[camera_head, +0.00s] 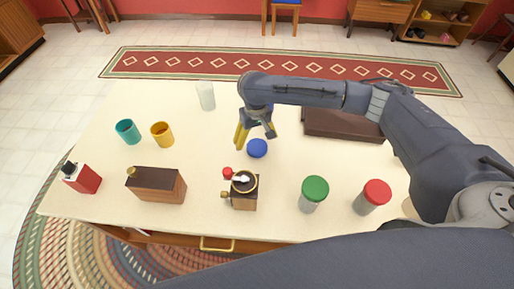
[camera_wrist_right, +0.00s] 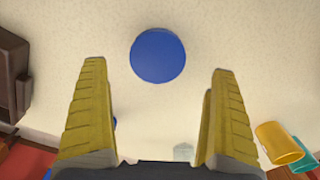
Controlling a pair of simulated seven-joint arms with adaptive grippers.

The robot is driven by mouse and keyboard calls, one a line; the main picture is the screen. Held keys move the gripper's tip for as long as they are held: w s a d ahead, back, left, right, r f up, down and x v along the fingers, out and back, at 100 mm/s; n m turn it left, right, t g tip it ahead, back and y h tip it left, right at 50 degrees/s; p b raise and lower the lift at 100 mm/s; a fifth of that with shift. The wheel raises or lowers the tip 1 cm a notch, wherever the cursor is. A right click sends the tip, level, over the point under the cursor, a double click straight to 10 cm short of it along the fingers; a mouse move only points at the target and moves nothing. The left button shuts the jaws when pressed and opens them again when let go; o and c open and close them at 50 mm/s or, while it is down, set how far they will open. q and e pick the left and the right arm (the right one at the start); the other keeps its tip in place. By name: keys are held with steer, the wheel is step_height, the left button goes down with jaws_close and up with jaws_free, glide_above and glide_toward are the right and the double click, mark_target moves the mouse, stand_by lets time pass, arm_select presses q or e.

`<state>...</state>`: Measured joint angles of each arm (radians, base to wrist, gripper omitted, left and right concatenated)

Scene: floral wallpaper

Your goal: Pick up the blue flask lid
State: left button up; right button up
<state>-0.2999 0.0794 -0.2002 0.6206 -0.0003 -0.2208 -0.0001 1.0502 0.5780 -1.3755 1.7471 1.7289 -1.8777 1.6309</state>
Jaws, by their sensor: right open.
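The blue flask lid (camera_head: 257,148) is a round blue disc on the cream table, near its middle. In the right wrist view the lid (camera_wrist_right: 158,54) shows whole, beyond the fingertips and between their lines. My right gripper (camera_head: 256,136) is just behind the lid in the head view, pointing down. Its two yellow fingers are apart and empty, and they also show in the wrist view (camera_wrist_right: 157,65). I cannot tell their exact height above the table. My left gripper is not in view.
A green-lidded flask (camera_head: 315,193) and a red-lidded flask (camera_head: 373,196) stand front right. A coffee grinder (camera_head: 243,200) stands in front of the lid. A dark brown box (camera_head: 340,125) lies right. Teal (camera_head: 127,132) and yellow (camera_head: 162,135) cups and a pale glass (camera_head: 206,96) stand left.

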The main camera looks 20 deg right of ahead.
mark_target(257, 146)
steer(key=shift+d+f, duration=0.2)
steer(key=shift+f, duration=2.6)
steer(key=c, duration=1)
